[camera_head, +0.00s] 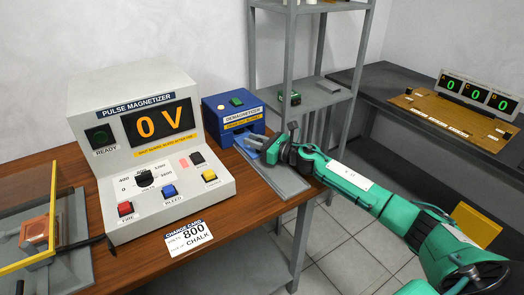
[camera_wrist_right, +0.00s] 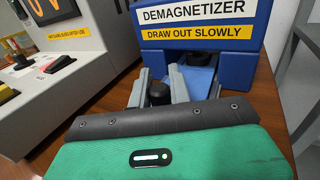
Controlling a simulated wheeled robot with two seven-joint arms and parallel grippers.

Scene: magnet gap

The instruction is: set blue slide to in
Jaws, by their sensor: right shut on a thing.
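The blue demagnetizer (camera_head: 232,113) stands right of the pulse magnetizer, with a yellow "DRAW OUT SLOWLY" label. In the right wrist view its front (camera_wrist_right: 197,20) has an opening, and the blue slide (camera_wrist_right: 202,76) shows in and before it. A dark round thing sits on the slide inside the opening. My right gripper (camera_wrist_right: 160,88) is shut on a black knob (camera_wrist_right: 159,94) in front of the opening; it looks like the slide's handle, though its join is partly hidden. In the head view the right gripper (camera_head: 279,150) is at the front of the demagnetizer. My left gripper is not in view.
The pulse magnetizer (camera_head: 95,90) reads 0 V on the wooden table (camera_head: 240,222). A charge card (camera_head: 188,238) reads 800, chalk. A grey plate (camera_head: 289,184) lies under my right gripper. A grey shelf rack (camera_head: 289,50) stands behind. A dark bench with a three-digit display (camera_head: 478,92) is at right.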

